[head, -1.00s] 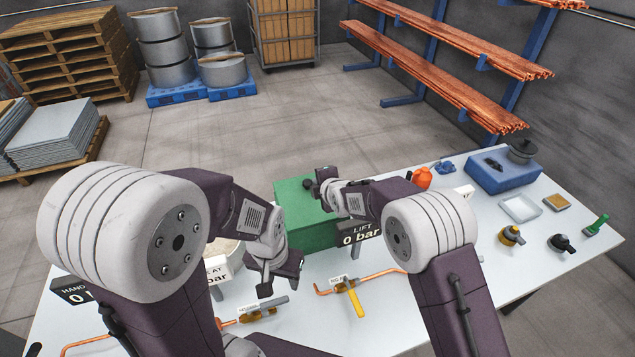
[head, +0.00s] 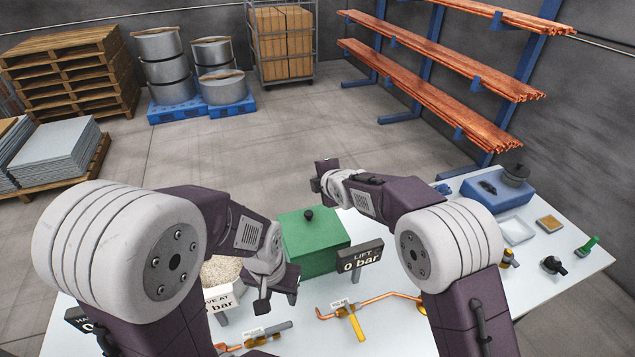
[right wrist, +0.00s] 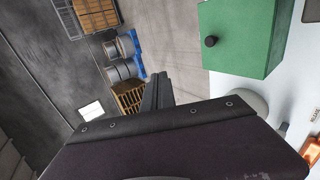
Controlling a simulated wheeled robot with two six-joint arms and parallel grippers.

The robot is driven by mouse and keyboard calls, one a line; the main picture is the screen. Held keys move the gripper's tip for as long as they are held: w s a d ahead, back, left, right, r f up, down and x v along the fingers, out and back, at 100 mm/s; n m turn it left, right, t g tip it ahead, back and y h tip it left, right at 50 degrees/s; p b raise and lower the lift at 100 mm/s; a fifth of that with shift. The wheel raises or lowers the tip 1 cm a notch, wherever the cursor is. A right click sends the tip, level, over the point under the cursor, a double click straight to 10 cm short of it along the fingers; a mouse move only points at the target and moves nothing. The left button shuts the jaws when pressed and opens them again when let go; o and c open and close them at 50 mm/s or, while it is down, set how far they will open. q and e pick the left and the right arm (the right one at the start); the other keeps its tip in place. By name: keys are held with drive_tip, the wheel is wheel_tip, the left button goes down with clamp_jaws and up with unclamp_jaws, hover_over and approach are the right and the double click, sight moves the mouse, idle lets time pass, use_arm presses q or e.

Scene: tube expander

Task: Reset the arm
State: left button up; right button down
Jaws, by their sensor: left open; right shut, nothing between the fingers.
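My right gripper (head: 320,176) is shut and empty, held raised beyond the green box (head: 316,257), which has a black knob on its lid. In the right wrist view its closed fingers (right wrist: 158,90) point toward the floor, and the green box (right wrist: 240,40) is at the upper right. My left gripper (head: 277,296) is open, with nothing seen in it. It hangs over the table left of the green box, beside the white sign (head: 218,300). The "LIFT 0 bar" sign (head: 360,256) stands by the box's right front corner.
A copper tube (head: 380,300) and a yellow-handled tool (head: 352,318) lie on the white table (head: 400,340). A blue block (head: 497,193), a white tray (head: 514,229) and a black-topped valve (head: 553,265) are at the right.

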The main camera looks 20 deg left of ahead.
drive_tip(key=shift+a+r, duration=0.1)
drive_tip(key=shift+a, duration=0.1)
drive_tip(key=w+d+f+m+t+h+b, duration=0.2)
drive_tip(key=w+d+m+b, duration=0.15)
drive_tip(key=d+b, duration=0.8)
drive_tip(key=s+d+f+m+g+h+b, duration=0.1)
drive_tip(key=s+d+f+m, duration=0.2)
drive_tip(key=d, duration=0.4)
drive_tip(key=s+d+f+m+g+h+b, duration=0.1)
drive_tip(key=s+d+f, duration=0.1)
drive_tip(key=d+f, duration=0.45)
drive_tip(key=s+d+f+m+g+h+b, duration=0.25)
drive_tip(key=s+d+f+m, duration=0.45)
drive_tip(key=s, duration=0.4)
drive_tip(key=s+d+f+m+g, duration=0.1)
drive_tip(key=s+f+m, duration=0.3)
drive_tip(key=s, duration=0.5)
drive_tip(key=s+d+f+m+g, duration=0.1)
drive_tip(key=s+f+m+g, duration=0.2)
drive_tip(key=s+m, duration=0.3)
drive_tip(key=s+g, duration=0.1)
drive_tip(key=s, duration=0.1)
drive_tip(key=shift+s+d+f+m+b, duration=0.25)
drive_tip(key=shift+s+f+m+b, duration=0.1)
drive_tip(key=shift+b, duration=0.05)
